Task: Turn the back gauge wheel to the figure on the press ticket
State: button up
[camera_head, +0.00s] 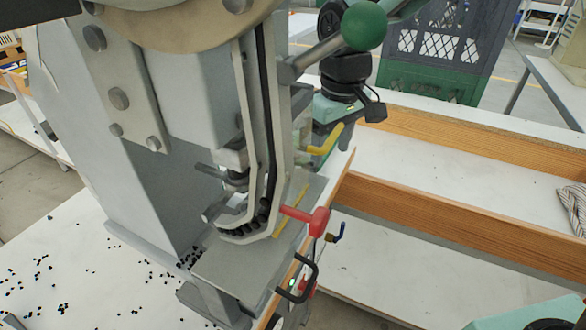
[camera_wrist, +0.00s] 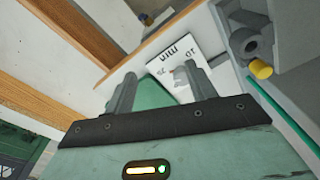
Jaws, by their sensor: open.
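The grey eyelet press (camera_head: 185,95) fills the left and middle of the head view. In the wrist view, my gripper (camera_wrist: 160,85) is open, its two grey fingers apart. A white card with black print (camera_wrist: 183,58) lies beyond the fingers, partly covered by the right one. Its print is turned around and I cannot read it surely. A grey round part (camera_wrist: 245,43) with a yellow cylinder (camera_wrist: 261,69) stands at the upper right, apart from the fingers. I cannot tell whether it is the back gauge wheel. My gripper's fingers are not clear in the head view.
A green-knobbed lever (camera_head: 364,26), a red handle (camera_head: 306,219) and a black loop handle (camera_head: 301,281) stick out from the press. Black bits (camera_head: 60,284) are scattered on the white bench. Wooden rails (camera_head: 450,218) edge the white surfaces at right. A dark crate (camera_head: 440,45) stands behind.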

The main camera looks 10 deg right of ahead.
jog(key=shift+n, duration=0.8)
jog(key=w+a, duration=0.1)
jog(key=a, duration=0.1)
jog(key=w+a, duration=0.1)
jog(key=a, duration=0.1)
jog(key=w+a, duration=0.1)
jog(key=a, duration=0.1)
jog(key=shift+w+f, duration=0.1)
jog(key=shift+w, duration=0.3)
jog(key=shift+w+a+f, duration=0.1)
jog(key=shift+a+f, duration=0.05)
jog(key=shift+a, duration=0.05)
jog(key=shift+f, duration=3.6)
jog(key=c, duration=1)
